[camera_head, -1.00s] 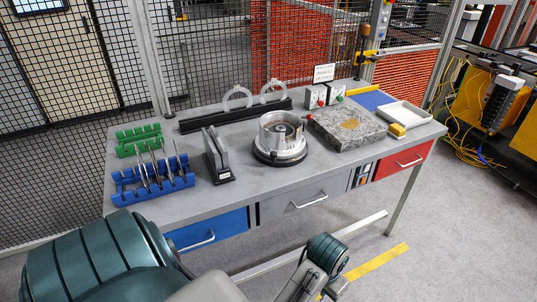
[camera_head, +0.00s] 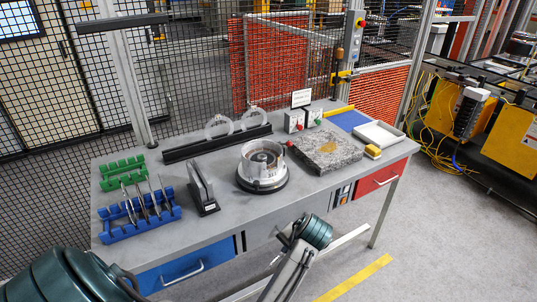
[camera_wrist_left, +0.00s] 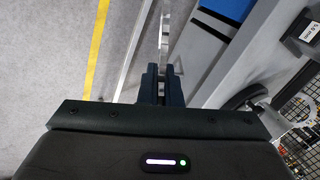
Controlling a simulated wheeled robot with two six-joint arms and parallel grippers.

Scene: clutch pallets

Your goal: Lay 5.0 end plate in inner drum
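A silver round drum (camera_head: 262,160) sits on a dark round base near the table's middle; the inner drum shows as the ring inside it. Left of it, a dark stand (camera_head: 208,208) holds upright grey plates (camera_head: 198,185); which is the 5.0 end plate I cannot tell in this view. In the left wrist view a label reading about "5.0 mm" (camera_wrist_left: 311,33) shows at the top right. My left gripper (camera_head: 284,238) is in front of the table, apart from the drum and stand. My right gripper is out of view.
A blue rack (camera_head: 140,218) with several tools and a green rack (camera_head: 122,172) stand at the left. A black rail with two rings (camera_head: 218,126) is behind. A granite slab (camera_head: 326,154) and a white tray (camera_head: 378,134) are at the right. Mesh fencing stands behind the table.

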